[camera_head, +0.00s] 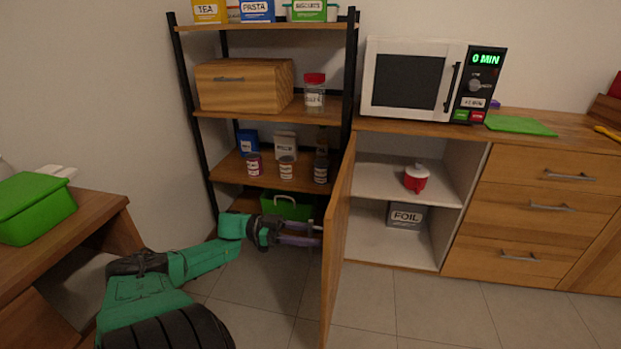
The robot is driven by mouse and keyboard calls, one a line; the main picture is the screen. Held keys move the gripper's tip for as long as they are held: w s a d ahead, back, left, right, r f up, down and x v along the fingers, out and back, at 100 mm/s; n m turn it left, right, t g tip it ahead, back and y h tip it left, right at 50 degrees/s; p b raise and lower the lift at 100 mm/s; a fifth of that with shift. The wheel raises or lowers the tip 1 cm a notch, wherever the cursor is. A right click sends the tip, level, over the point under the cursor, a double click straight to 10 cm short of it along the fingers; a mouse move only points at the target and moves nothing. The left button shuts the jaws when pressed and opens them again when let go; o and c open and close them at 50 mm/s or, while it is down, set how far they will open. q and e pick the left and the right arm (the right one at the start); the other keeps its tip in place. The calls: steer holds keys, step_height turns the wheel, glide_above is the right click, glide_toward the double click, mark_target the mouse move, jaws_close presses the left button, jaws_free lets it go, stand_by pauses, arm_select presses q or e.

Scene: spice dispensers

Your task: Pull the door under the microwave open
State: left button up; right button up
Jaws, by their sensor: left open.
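The wooden door (338,240) under the white microwave (418,80) stands swung open, jutting out toward me from the cabinet's left side. My right gripper is out of view.
A black-framed shelf rack (203,115) with jars and boxes stands behind my left arm. Wooden drawers (540,205) are right of the cabinet. A counter with a green box (35,208) is at the left. The tiled floor (440,310) right of the door is clear.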

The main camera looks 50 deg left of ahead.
arm_select(q)
steer(key=b+v, duration=0.5)
steer(key=v, duration=0.9)
steer(key=shift+a+b, duration=0.25)
steer(key=shift+b, duration=0.1)
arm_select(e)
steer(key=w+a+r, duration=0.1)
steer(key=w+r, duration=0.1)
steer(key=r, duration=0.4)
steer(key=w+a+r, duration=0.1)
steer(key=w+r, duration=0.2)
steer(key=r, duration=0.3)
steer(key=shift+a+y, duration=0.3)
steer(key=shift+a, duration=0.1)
arm_select(q)
steer(key=shift+s+d, duration=0.1)
steer(key=shift+s, duration=0.05)
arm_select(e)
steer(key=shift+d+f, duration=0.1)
